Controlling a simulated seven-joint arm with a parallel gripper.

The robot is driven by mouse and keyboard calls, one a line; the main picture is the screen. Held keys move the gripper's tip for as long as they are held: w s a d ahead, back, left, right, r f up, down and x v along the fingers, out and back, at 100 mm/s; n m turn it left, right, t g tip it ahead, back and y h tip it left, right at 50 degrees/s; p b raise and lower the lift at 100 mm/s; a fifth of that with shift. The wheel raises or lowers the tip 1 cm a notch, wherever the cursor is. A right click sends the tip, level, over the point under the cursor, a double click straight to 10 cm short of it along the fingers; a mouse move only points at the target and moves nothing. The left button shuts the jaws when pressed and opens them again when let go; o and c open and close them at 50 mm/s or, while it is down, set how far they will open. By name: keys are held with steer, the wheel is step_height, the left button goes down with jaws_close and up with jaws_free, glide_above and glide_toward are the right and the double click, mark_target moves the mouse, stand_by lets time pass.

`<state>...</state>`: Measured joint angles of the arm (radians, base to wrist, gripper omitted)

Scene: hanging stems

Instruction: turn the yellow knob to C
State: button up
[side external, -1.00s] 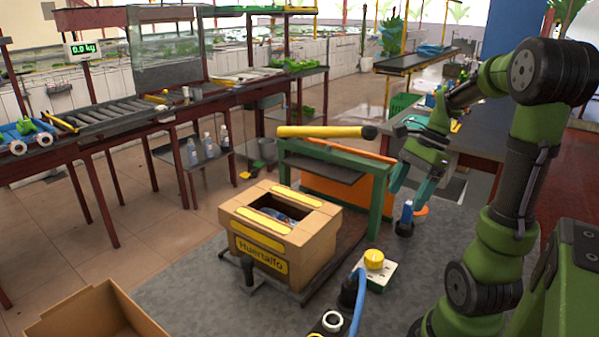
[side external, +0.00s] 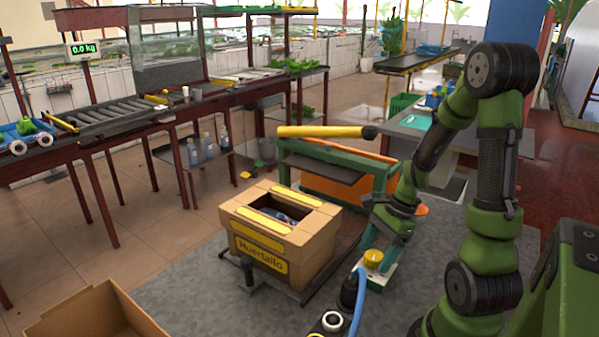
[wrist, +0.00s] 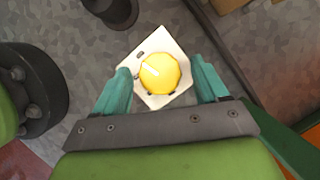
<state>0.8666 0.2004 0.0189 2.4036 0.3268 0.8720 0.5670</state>
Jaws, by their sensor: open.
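The yellow knob (side external: 373,258) sits on a pale base plate (side external: 383,281) near the floor. In the wrist view the knob (wrist: 160,73) shows a white pointer mark toward the upper left of its top, and its pale plate (wrist: 146,48) has small dark marks whose letters I cannot read. My gripper (side external: 374,246) is at the knob in the side view. In the wrist view my gripper (wrist: 163,84) is open, one teal finger on each side of the knob, with a visible gap on both sides. I cannot tell how far down the fingers reach.
A cardboard box marked Huertallo (side external: 262,246) stands left of the knob. A dark cylinder with a blue hose (side external: 352,290) is close by the plate. A green frame (side external: 383,190) stands behind. An open carton (side external: 95,315) is at lower left.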

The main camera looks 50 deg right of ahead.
steer(key=c, duration=1)
steer(key=shift+c, duration=0.2)
steer(key=n+g, duration=0.1)
steer(key=n, duration=0.3)
steer(key=shift+w+n+g+y, duration=0.15)
steer(key=shift+n+g+y, duration=0.15)
steer(key=shift+n+g, duration=0.1)
steer(key=shift+w+n+g, duration=0.1)
steer(key=shift+n+g, duration=0.8)
steer(key=shift+n, duration=1.6)
steer(key=o, duration=1)
